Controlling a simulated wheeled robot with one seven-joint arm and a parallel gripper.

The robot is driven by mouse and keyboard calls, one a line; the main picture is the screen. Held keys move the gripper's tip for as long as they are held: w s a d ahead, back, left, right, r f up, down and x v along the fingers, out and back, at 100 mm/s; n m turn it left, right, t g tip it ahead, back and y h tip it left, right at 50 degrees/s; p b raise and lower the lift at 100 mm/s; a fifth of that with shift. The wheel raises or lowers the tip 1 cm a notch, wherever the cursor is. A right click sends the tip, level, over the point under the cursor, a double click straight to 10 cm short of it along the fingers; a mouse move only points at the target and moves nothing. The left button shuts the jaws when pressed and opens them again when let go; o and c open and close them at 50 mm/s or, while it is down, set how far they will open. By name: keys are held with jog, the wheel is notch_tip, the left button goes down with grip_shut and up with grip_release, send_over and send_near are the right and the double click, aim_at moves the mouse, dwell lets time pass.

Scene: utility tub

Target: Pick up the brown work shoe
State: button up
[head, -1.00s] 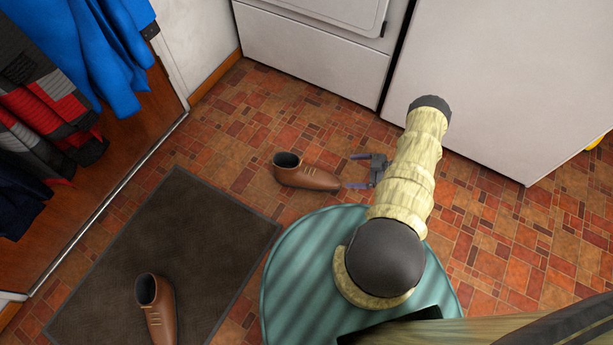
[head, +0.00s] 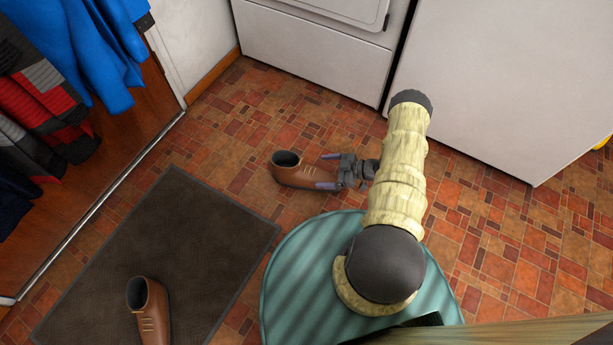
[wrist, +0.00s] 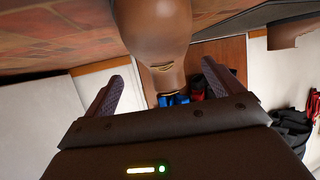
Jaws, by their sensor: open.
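A brown work shoe (head: 292,172) lies on the tiled floor in the middle of the head view, its opening to the left and its toe toward my gripper. My gripper (head: 326,171) is open at the toe end, with one finger on the far side and one near the near side. In the wrist view the shoe (wrist: 158,35) shows large, beyond and between the spread fingers of the gripper (wrist: 112,90). Whether the fingers touch it, I cannot tell. A second brown shoe (head: 150,305) stands on the dark mat (head: 185,240).
White appliances (head: 310,45) stand along the back. Blue and dark jackets (head: 100,50) hang at the upper left. The tiled floor (head: 235,120) behind the shoe is clear.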

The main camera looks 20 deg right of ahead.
aim_at(316, 172)
jog(key=shift+w+a+f+b, duration=0.1)
jog(key=shift+a+f+b, duration=0.2)
jog(key=shift+a+b, duration=0.1)
jog(key=b+x, duration=0.2)
jog(key=x, duration=0.2)
jog(key=shift+a+f+b, duration=0.1)
jog(key=shift+a+b, duration=0.1)
jog(key=shift+b, duration=0.2)
jog(key=c, duration=1.4)
jog(key=shift+c, duration=0.2)
notch_tip(316, 172, up, 10)
jog(key=p, duration=0.6)
